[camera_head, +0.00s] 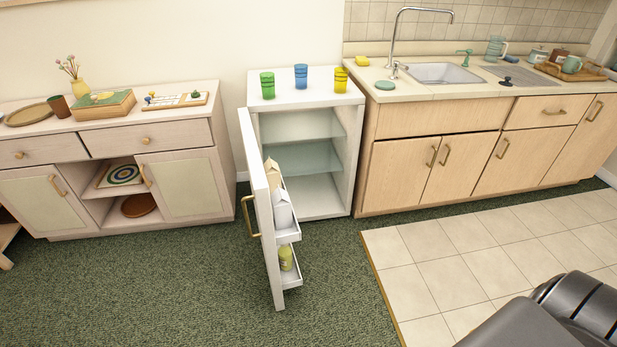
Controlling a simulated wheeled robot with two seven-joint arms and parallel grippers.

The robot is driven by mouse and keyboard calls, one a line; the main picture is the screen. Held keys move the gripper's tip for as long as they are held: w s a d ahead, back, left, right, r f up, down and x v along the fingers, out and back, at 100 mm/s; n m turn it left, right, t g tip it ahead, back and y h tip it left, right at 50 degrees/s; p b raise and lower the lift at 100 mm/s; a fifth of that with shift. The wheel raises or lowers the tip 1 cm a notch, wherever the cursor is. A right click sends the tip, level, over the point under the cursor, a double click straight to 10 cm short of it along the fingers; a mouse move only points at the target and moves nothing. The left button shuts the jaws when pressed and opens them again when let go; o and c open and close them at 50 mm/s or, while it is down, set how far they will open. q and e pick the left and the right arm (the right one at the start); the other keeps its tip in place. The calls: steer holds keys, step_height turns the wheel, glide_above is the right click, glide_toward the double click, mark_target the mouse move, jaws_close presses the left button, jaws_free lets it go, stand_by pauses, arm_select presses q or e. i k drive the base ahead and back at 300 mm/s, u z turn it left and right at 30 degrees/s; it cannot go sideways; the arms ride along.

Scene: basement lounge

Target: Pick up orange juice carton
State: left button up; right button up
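Two cartons stand upright on the upper shelf of the open mini fridge door (260,205). The farther one is a beige carton (272,170) with a gabled top, partly hidden by the door edge. The nearer one is a whitish carton (282,212). I cannot read a label on either, so I cannot tell which holds orange juice. A yellow-green bottle (286,258) stands on the lower door shelf. Neither of my grippers shows in this view.
The fridge cabinet (349,160) has empty-looking shelves; green, blue and yellow cups (301,77) stand on its top. A sideboard (187,130) is left and a sink counter (420,93) right. Green carpet (190,290) before the door is clear.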

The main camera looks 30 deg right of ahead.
mark_target(271, 168)
steer(key=z, duration=0.55)
steer(key=i, duration=1)
